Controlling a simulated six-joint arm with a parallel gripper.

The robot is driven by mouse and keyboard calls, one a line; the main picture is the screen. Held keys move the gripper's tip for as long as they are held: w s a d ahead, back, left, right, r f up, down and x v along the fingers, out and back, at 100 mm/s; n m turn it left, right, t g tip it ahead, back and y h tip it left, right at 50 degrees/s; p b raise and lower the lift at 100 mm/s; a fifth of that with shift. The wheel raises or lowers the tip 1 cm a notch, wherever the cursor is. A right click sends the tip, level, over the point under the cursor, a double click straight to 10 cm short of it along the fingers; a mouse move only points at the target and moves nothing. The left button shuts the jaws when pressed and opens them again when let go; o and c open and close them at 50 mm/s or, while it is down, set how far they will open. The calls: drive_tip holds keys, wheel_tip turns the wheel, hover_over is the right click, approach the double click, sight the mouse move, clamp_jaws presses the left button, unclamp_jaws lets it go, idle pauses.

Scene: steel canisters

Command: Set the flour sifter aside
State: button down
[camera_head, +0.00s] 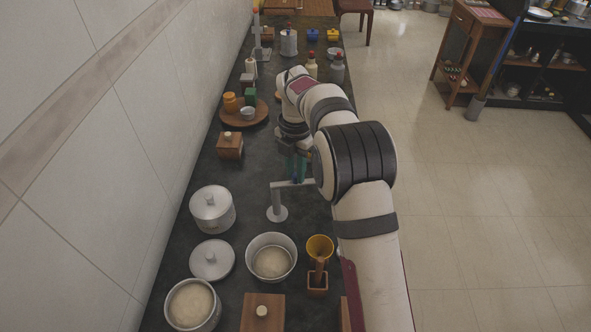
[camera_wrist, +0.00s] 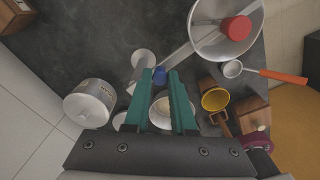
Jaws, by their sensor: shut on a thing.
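The flour sifter (camera_wrist: 209,42) is a wide round steel cup with a red knob, at the upper right of the wrist view. Its straight steel handle runs down left to a blue part between the fingertips. My gripper (camera_wrist: 161,78) has teal fingers and is shut on that handle end. In the head view my gripper (camera_head: 298,168) is over the middle of the counter, and my arm hides the sifter's cup. I cannot tell how high the sifter is above the counter.
A grey stand with a round base (camera_head: 277,213) stands close by. Toward the front are a lidded canister (camera_head: 212,208), a loose lid (camera_head: 212,260), an open canister (camera_head: 249,252) and a yellow cup (camera_head: 319,246). An orange-handled spoon (camera_wrist: 285,77) is near the sifter. Bare counter (camera_head: 240,190) shows left.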

drive_tip(key=shift+a, duration=0.1)
drive_tip(key=c, duration=0.8)
unclamp_jaws()
drive_tip(key=shift+o, duration=0.2)
drive_tip(key=shift+r, duration=0.1)
wheel_tip(320, 180, up, 12)
